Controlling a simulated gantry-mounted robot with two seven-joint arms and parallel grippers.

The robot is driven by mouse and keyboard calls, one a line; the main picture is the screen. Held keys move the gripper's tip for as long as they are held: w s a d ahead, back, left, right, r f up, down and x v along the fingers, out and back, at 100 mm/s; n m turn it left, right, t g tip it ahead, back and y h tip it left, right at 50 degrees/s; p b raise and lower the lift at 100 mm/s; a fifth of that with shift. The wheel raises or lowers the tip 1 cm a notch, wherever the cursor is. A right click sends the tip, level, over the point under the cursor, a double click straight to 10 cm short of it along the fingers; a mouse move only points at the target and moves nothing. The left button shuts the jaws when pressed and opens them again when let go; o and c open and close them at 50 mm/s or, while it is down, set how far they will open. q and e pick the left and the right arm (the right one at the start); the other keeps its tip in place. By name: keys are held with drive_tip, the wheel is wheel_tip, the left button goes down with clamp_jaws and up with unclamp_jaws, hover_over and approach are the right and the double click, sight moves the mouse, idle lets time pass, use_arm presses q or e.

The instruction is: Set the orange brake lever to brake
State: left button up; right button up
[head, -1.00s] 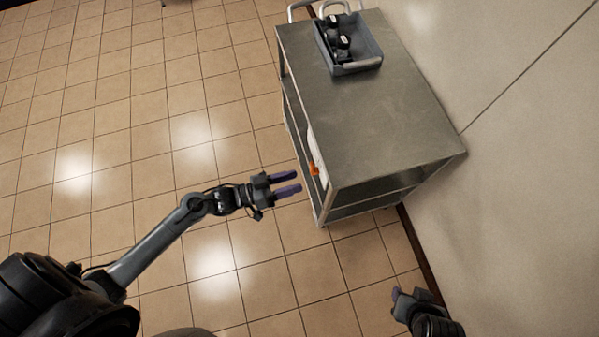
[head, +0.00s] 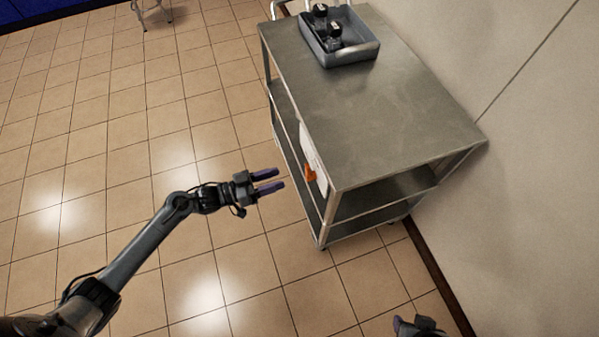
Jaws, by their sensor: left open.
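The orange brake lever (head: 310,173) sits on a white panel (head: 312,152) at the near left side of a grey metal cart (head: 375,115). Its exact setting is too small to read. My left gripper (head: 282,181) is open and empty, its two purple fingers pointing right toward the lever with a small gap in the picture. My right gripper (head: 400,322) shows only in part at the bottom edge, apart from the cart; its jaws cannot be made out.
A grey bin (head: 350,52) with black items stands on the cart's top at the back. A pale wall (head: 530,150) runs along the cart's right side. Tiled floor (head: 120,150) to the left is clear. A metal stand's legs (head: 155,12) show at the top.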

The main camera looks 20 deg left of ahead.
sight(306, 169)
use_arm(q)
drive_tip(key=b+x, duration=0.1)
drive_tip(key=x, duration=0.7)
drive_tip(key=shift+w+d, duration=0.25)
drive_tip(key=shift+c, duration=0.3)
